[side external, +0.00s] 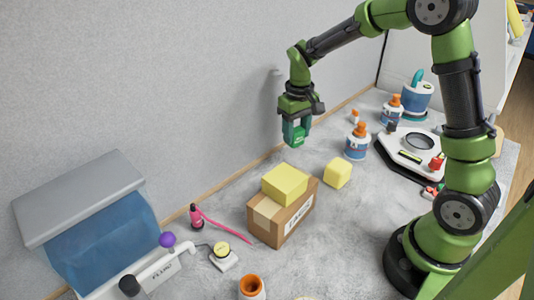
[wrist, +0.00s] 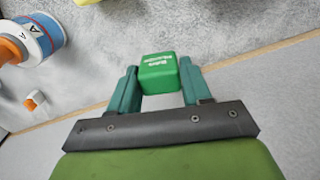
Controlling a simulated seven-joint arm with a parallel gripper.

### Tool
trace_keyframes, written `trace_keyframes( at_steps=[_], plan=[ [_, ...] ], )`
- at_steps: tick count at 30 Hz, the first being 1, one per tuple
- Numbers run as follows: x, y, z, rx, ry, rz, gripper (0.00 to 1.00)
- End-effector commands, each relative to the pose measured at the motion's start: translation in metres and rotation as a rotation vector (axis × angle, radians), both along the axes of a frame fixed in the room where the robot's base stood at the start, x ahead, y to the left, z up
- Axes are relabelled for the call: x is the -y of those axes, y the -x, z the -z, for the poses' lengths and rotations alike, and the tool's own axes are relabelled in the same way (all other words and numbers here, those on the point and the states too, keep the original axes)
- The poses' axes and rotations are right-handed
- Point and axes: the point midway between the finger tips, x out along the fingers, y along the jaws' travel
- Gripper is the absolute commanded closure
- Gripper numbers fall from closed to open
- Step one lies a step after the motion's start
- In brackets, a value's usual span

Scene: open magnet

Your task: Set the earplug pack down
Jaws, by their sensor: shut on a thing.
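The earplug pack (wrist: 158,74) is a small green box with white lettering on its face. My gripper (wrist: 157,84) is shut on it, with one teal finger on each side in the wrist view. In the side external view my gripper (side external: 297,138) hangs in the air near the back wall, pointing down, and the green pack (side external: 298,141) shows between its fingertips. The pack is above the grey table (side external: 345,215) and touches nothing but the fingers, as far as I can see.
A cardboard box (side external: 285,212) with a yellow block (side external: 285,183) on top stands below and in front of my gripper. Another yellow block (side external: 338,174) and a white-blue bottle (side external: 357,143) with orange cap stand to the right. A blue-fronted container (side external: 105,240) is at left.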

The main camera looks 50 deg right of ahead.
Motion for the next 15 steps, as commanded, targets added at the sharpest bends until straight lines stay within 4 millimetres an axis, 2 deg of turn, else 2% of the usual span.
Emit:
trace_keyframes(
  at_steps=[9, 15],
  plan=[
    [0.000, -0.001, -0.073, 0.007, 0.001, 0.001, 0.80],
    [0.000, -0.001, -0.113, 0.004, 0.000, 0.000, 0.80]
  ],
)
